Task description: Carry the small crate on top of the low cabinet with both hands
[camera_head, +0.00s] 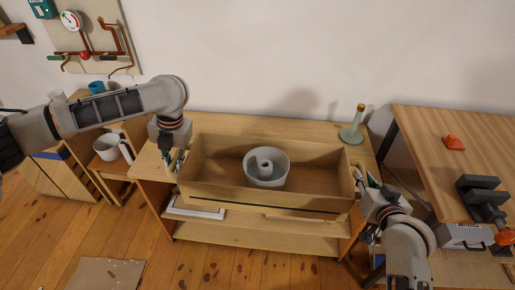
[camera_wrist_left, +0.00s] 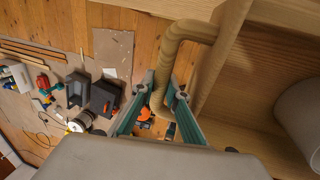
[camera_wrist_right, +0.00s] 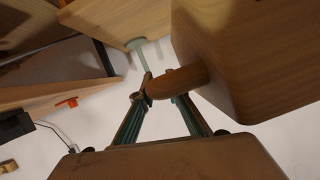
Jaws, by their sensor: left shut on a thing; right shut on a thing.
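The small wooden crate (camera_head: 215,150) is over the low cabinet (camera_head: 285,128) in the head view, held at both ends. My left gripper (camera_head: 174,166) is shut on the crate's left handle; the handle (camera_wrist_left: 178,45) and crate wall (camera_wrist_left: 222,50) show in the left wrist view. My right gripper (camera_head: 362,180) is shut on the right handle, a rounded wooden bar (camera_wrist_right: 178,82) in the right wrist view. I cannot tell whether the crate's underside touches the cabinet top.
A workbench (camera_head: 440,150) with a dark vise (camera_head: 482,195) is at the right. A cardboard sheet (camera_head: 105,273) lies on the floor.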

